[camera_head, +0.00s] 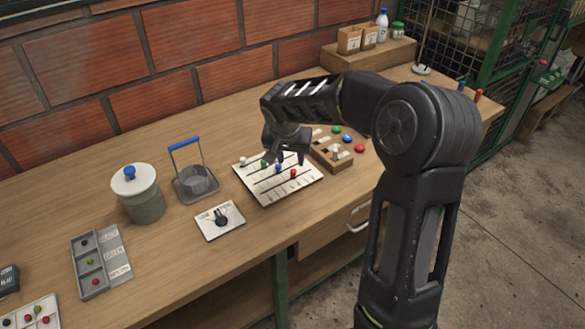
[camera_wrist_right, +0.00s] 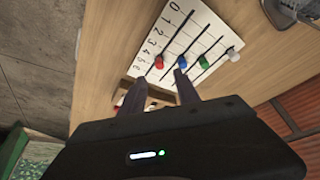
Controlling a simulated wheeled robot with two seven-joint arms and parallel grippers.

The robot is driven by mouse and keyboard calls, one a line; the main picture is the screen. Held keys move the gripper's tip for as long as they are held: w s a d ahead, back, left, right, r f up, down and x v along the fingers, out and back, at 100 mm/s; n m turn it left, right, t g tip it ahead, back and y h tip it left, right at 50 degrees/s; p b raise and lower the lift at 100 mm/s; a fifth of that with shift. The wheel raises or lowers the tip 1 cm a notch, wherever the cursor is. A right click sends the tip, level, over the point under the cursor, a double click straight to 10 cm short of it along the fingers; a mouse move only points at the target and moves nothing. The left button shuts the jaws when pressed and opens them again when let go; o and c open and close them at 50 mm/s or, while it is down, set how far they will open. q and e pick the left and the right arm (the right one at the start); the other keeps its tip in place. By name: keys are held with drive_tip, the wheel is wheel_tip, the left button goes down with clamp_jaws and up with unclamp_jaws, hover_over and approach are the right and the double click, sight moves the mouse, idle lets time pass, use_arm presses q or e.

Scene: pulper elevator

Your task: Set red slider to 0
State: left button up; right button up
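The white slider board (camera_head: 262,192) lies on the workbench, with dark tracks and a printed number scale starting at 0. The red slider (camera_head: 293,173) is at the high-number end of its track, far from 0, as the wrist view shows (camera_wrist_right: 159,62). The blue slider (camera_wrist_right: 182,61), green slider (camera_wrist_right: 203,62) and white slider (camera_wrist_right: 233,53) stand beside it. My right gripper (camera_wrist_right: 160,78) is open, its fingertips apart and pointing at the board. The red slider appears just beyond the gap between them; contact cannot be told. My left gripper is not in view.
A wooden box with coloured buttons (camera_head: 333,163) stands right beside the board. A dial plate (camera_head: 207,230), a blue-handled basket (camera_head: 196,184) and a lidded jar (camera_head: 143,207) stand to the left. The bench front edge is close by.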

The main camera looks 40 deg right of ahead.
sight(293, 171)
drive_tip(key=p+x, duration=0.1)
drive_tip(key=x, duration=0.6)
drive_tip(key=shift+f, duration=0.15)
clamp_jaws()
drive_tip(key=shift+a, duration=0.1)
idle(1.1)
